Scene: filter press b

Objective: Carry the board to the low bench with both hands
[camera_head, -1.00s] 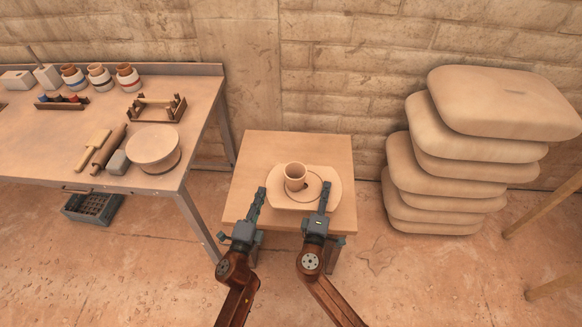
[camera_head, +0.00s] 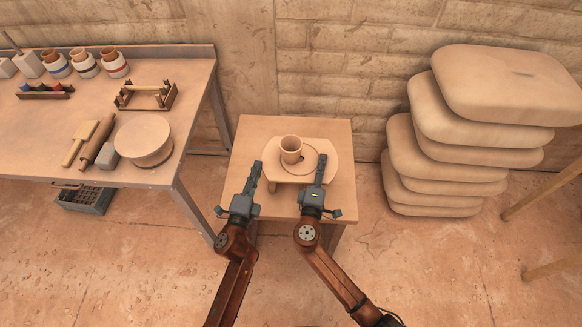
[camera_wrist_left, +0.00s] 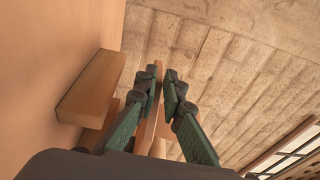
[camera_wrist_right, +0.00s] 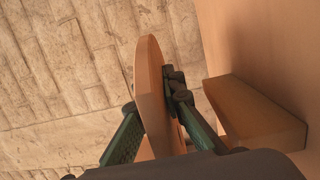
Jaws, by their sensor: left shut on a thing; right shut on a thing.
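The board (camera_head: 322,152) is pale wood with rounded ends and a ring mark. It appears level over the low bench (camera_head: 252,130). A small cup (camera_head: 291,151) stands upright on it. My left gripper (camera_head: 253,175) is shut on the board's left edge; the gripped edge shows in the left wrist view (camera_wrist_left: 154,70). My right gripper (camera_head: 320,172) is shut on its right edge, also seen in the right wrist view (camera_wrist_right: 151,95). Wooden blocks show beside the bench top in the left wrist view (camera_wrist_left: 92,88) and right wrist view (camera_wrist_right: 258,110). I cannot tell whether the board touches the bench.
A long worktable (camera_head: 40,130) at left holds a round wheel-like disc (camera_head: 143,137), rolling pin (camera_head: 97,143) and several jars. A tall stack of sacks (camera_head: 450,150) stands at right. A wall is close behind the bench. Bare bench top shows around the board.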

